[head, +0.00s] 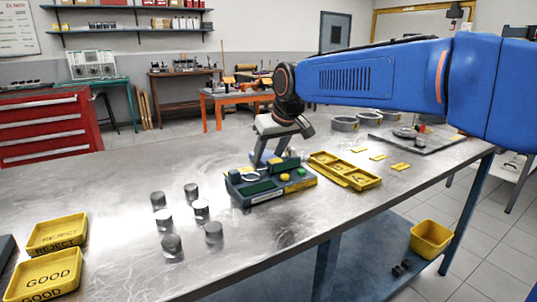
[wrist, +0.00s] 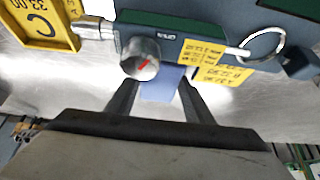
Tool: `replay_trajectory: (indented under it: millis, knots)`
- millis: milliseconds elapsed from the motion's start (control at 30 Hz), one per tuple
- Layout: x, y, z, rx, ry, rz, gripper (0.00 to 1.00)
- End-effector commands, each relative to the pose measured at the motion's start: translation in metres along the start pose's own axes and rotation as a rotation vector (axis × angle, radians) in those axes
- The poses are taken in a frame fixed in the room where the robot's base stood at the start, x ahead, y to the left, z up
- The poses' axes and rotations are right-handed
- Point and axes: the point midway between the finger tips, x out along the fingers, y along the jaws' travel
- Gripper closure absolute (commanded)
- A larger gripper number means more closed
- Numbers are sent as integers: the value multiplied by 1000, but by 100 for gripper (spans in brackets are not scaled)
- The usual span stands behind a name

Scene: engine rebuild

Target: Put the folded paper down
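The folded paper (wrist: 166,84) is a small pale blue piece in the wrist view. In the head view my gripper (head: 262,160) is low over the workbench (head: 120,190), behind the device (head: 270,182), which hides the fingertips. I cannot make out the paper there. Whether the paper touches the bench is unclear.
A yellow divided tray (head: 345,171) lies right of the device, with several yellow cards beyond it. Several metal cylinders (head: 200,209) stand to its left. REJECT (head: 57,233) and GOOD (head: 45,272) trays are at the left front.

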Motion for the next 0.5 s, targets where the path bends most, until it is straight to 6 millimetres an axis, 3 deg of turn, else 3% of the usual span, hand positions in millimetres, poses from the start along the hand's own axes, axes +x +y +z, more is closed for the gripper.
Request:
replay_trajectory:
  millis: [367, 500]
  knots:
    - [-1, 0, -1, 0, 0, 0, 45]
    - [-12, 0, -2, 0, 3, 0, 45]
